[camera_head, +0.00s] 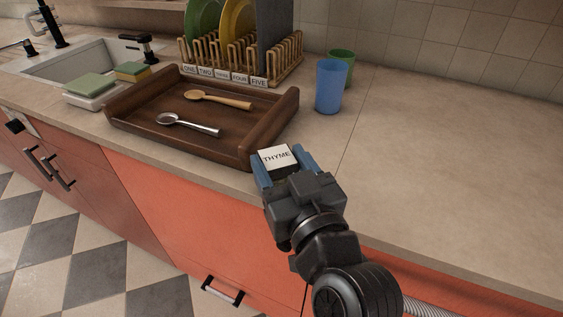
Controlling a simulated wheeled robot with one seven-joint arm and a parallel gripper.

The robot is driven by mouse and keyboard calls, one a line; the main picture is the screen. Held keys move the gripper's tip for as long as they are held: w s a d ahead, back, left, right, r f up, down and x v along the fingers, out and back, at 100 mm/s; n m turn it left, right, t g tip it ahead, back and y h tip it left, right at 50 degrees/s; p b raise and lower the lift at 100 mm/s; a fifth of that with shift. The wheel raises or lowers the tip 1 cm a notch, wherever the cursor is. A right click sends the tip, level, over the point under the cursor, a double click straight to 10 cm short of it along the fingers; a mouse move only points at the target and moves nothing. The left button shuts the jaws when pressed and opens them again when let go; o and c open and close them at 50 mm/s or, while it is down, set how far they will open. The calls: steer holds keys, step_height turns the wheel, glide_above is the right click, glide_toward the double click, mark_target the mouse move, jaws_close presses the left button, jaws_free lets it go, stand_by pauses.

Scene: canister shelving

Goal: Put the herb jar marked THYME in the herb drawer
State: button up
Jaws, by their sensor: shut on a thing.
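The herb jar marked THYME (276,157) shows its white labelled top between the blue fingers of my gripper (283,163). My gripper is shut on it. The jar is over or near the counter's front edge, just right of the wooden tray's front corner; its lower part is hidden and I cannot tell its height above the counter. No open drawer shows.
A brown wooden tray (125,117) holds a wooden spoon (218,99) and a metal spoon (188,125). A plate rack (285,62), blue cup (329,86) and green cup (342,57) stand behind. Sponges (92,87) lie by the sink (75,60). The right counter (450,150) is clear.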

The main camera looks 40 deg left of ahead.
steer(key=shift+f, duration=0.1)
steer(key=o, duration=1.1)
steer(key=shift+r, duration=0.3)
steer(key=b+v, duration=0.1)
steer(key=v, duration=1.1)
steer(key=shift+f+b, duration=0.2)
steer(key=shift+b, duration=0.2)
